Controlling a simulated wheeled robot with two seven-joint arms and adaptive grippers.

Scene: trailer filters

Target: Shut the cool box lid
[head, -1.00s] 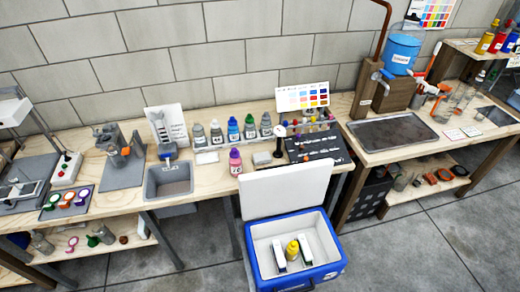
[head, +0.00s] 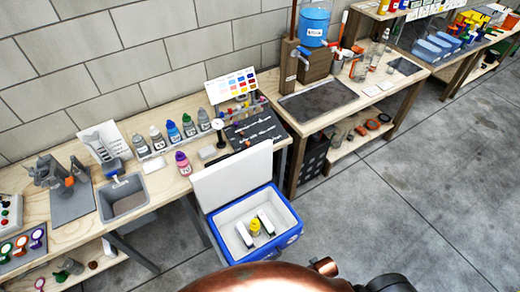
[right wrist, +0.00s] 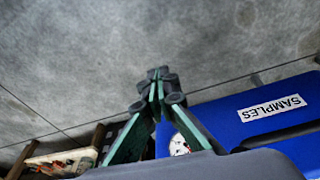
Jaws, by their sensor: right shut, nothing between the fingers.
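The blue cool box (head: 277,247) stands on the floor in front of the bench in the head view. Its white lid (head: 233,184) is open, tilted up at the back against the bench side. Inside are a yellow-capped bottle (head: 255,227) and white packs. In the right wrist view, a blue surface of the cool box (right wrist: 225,125) with a "SAMPLES" label (right wrist: 272,112) lies to the right of my right gripper (right wrist: 158,78). The gripper's green fingers are together and empty, apart from the lid. My left gripper is in no view.
A second bench (head: 350,112) stands right. The grey floor (head: 400,205) to the right is clear. My copper-coloured arm covers the bottom middle.

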